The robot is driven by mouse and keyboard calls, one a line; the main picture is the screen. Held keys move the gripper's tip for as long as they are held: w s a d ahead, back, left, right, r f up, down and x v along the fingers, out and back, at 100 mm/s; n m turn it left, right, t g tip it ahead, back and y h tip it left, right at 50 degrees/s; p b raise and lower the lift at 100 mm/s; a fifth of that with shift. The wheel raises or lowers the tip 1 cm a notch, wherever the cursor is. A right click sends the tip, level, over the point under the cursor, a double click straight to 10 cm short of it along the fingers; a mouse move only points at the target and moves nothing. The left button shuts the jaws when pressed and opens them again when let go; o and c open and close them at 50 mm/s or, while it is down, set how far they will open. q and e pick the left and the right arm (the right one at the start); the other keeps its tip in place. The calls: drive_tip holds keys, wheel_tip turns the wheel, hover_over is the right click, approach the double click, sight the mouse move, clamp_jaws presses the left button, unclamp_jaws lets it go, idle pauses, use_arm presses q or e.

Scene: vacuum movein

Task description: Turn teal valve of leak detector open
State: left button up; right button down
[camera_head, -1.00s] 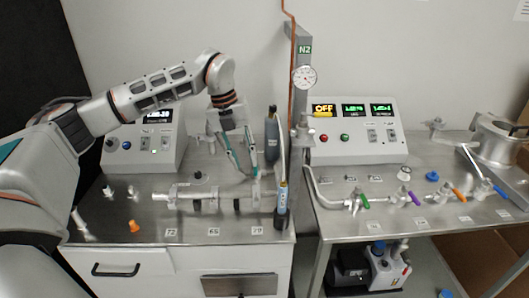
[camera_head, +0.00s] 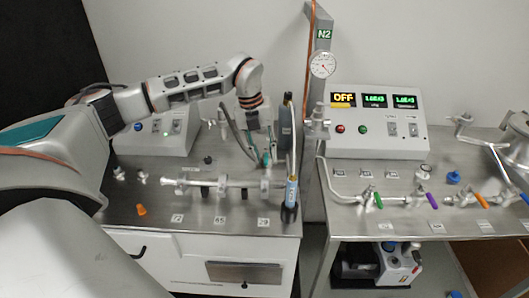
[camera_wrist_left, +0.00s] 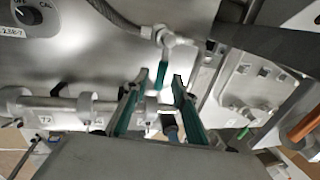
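The teal valve handle (camera_wrist_left: 163,76) shows in the left wrist view as a short upright teal lever below a metal fitting at the end of a braided hose (camera_wrist_left: 120,20). My left gripper (camera_wrist_left: 162,84) is open, with its two teal-lined fingers on either side of the handle's lower end. I cannot tell whether either finger touches it. In the head view my left gripper (camera_head: 261,157) hangs over the left bench behind the horizontal pipe (camera_head: 215,183); the handle cannot be told apart from the teal fingers there. My right gripper is not in view.
The leak detector box (camera_head: 165,132) stands at the back left. A grey cylinder (camera_head: 284,130) and a post with a gauge (camera_head: 322,65) stand close right of the gripper. The right bench holds a control box (camera_head: 375,125) and green, purple and orange valves.

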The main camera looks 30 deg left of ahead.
use_arm(q)
drive_tip(key=shift+f, duration=0.1)
clamp_jaws()
